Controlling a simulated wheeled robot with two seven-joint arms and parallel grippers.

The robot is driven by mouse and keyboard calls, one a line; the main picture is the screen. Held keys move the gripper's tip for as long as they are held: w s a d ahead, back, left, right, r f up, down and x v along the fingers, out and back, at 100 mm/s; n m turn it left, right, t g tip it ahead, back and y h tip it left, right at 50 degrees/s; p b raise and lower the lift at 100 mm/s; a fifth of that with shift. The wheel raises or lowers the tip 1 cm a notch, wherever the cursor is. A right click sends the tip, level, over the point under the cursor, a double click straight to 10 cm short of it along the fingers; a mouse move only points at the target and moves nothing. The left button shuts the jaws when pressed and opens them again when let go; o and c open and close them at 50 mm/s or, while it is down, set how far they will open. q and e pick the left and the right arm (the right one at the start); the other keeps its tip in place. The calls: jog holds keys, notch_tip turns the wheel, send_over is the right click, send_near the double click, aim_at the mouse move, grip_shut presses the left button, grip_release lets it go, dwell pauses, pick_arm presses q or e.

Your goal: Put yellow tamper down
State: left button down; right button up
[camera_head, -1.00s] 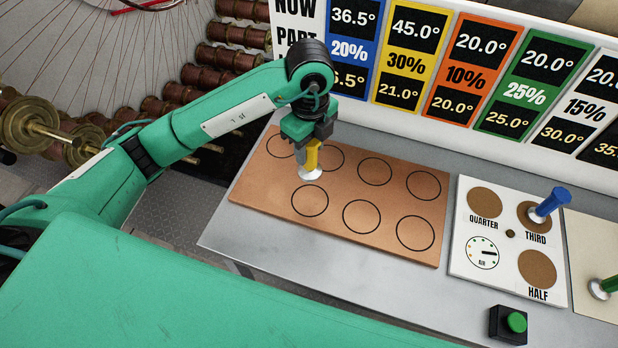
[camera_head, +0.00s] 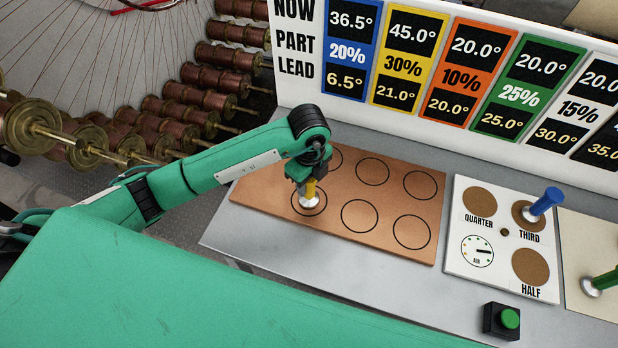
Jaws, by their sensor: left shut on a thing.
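The yellow tamper (camera_head: 311,189) has a yellow handle and a silver, flared base. My left gripper (camera_head: 309,178) is shut on its handle from above and holds it upright. The tamper's base is at the front-left printed circle of the brown board (camera_head: 400,236). I cannot tell whether the base touches the board or is just above it. The gripper and arm hide the back-left part of the board. My right gripper is not in view.
A white panel (camera_head: 482,278) right of the board has QUARTER, THIRD and HALF spots. A blue tamper (camera_head: 546,202) stands on THIRD. A green tamper (camera_head: 601,282) is at the right edge. A green button (camera_head: 509,319) is in front. A sign wall (camera_head: 300,97) stands behind.

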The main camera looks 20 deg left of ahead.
pick_arm(q)
jog(key=c, duration=1.2)
grip_release()
jog(key=shift+f, duration=0.15)
jog(key=shift+c, duration=0.2)
jog(key=o, duration=0.4)
